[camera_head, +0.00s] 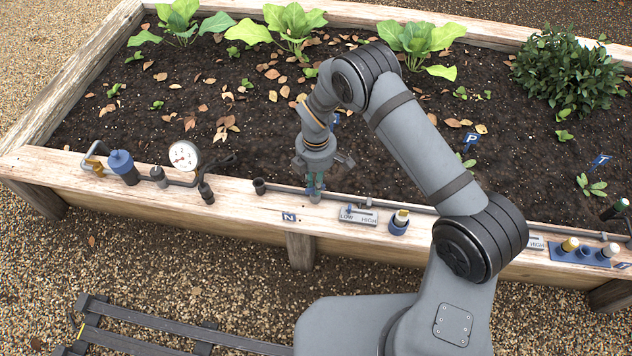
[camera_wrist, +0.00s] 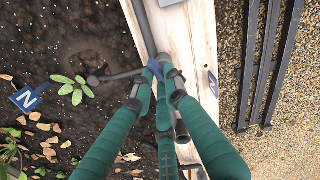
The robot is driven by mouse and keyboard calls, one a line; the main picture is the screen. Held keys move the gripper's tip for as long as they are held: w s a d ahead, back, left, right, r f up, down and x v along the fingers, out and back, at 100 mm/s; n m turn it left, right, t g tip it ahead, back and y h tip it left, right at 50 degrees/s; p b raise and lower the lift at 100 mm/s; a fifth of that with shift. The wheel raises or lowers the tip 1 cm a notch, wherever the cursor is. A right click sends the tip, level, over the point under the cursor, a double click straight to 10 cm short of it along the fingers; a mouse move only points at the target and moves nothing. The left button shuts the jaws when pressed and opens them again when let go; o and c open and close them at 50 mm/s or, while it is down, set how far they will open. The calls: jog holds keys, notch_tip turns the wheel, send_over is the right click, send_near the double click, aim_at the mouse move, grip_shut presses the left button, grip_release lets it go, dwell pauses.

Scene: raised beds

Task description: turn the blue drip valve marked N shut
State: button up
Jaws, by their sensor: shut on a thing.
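A blue N plate (camera_head: 290,217) is on the rim just left of the gripper. A blue N stake (camera_wrist: 27,97) stands in the soil beside a small seedling. The fingers cover much of the handle, so its exact angle is unclear.
A white dial gauge (camera_head: 184,156) and a blue filter (camera_head: 122,166) stand left on the rim. Leafy plants grow in the bed (camera_head: 60,150).

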grip_shut()
jog(key=m+b, duration=0.1)
jog(key=m, duration=0.4)
jog(key=shift+s+d+m, duration=0.1)
jog(key=shift+d+m, duration=0.05)
jog(key=shift+m, duration=0.25)
jog(key=o, duration=0.6)
grip_release()
jog(key=shift+o, duration=0.2)
notch_tip(320, 180, up, 12)
